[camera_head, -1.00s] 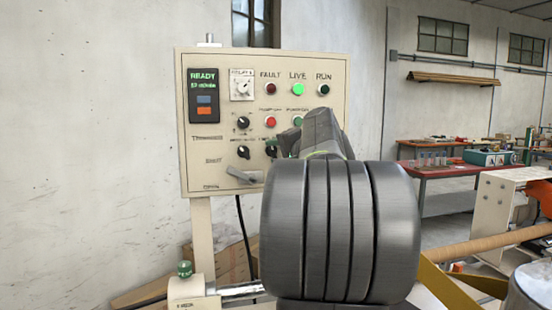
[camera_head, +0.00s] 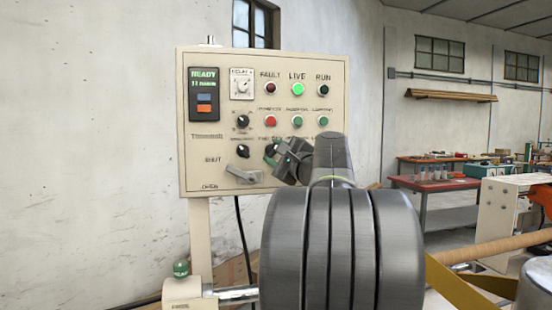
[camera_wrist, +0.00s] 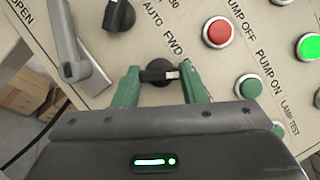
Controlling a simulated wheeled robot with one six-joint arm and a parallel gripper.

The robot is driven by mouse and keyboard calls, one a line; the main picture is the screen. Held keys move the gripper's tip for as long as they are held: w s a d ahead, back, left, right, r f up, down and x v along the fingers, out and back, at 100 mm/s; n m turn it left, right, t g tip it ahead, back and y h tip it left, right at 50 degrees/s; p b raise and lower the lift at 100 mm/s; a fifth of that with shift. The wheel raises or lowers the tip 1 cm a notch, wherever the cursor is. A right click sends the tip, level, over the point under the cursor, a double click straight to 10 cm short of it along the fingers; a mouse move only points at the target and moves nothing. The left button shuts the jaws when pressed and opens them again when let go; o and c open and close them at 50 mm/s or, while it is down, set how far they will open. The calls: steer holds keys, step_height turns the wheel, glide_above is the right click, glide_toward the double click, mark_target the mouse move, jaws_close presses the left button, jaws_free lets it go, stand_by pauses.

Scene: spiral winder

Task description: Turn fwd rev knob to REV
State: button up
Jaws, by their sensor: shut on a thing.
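The black fwd rev knob (camera_wrist: 160,76) sits between the green fingers of my gripper (camera_wrist: 160,68) in the wrist view, and they are shut on it. A white mark on the knob points to the right in that view. The word FWD is printed just above it; I cannot see a REV label there. In the head view my gripper (camera_head: 273,156) is at the lower middle of the cream control panel (camera_head: 215,130), tilted, and largely covers the knob.
A grey lever handle (camera_head: 243,176) is to the left of my gripper. Another black knob (camera_head: 243,151) is nearby, with a red PUMP OFF button (camera_wrist: 218,32) and a green PUMP ON button (camera_wrist: 249,87). The LIVE lamp (camera_head: 298,89) glows green.

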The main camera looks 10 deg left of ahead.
steer(key=shift+f+m+t, duration=0.1)
steer(key=shift+m+t, duration=0.2)
steer(key=shift+m, duration=0.4)
steer(key=o, duration=1)
steer(key=b+v, duration=0.3)
steer(key=v, duration=1.1)
steer(key=shift+w+a, duration=0.1)
steer(key=shift+w, duration=0.05)
steer(key=p+x, duration=0.2)
steer(key=x, duration=1.1)
steer(key=shift+w+a+p, duration=0.2)
steer(key=shift+a+p, duration=0.05)
steer(key=shift+p, duration=0.1)
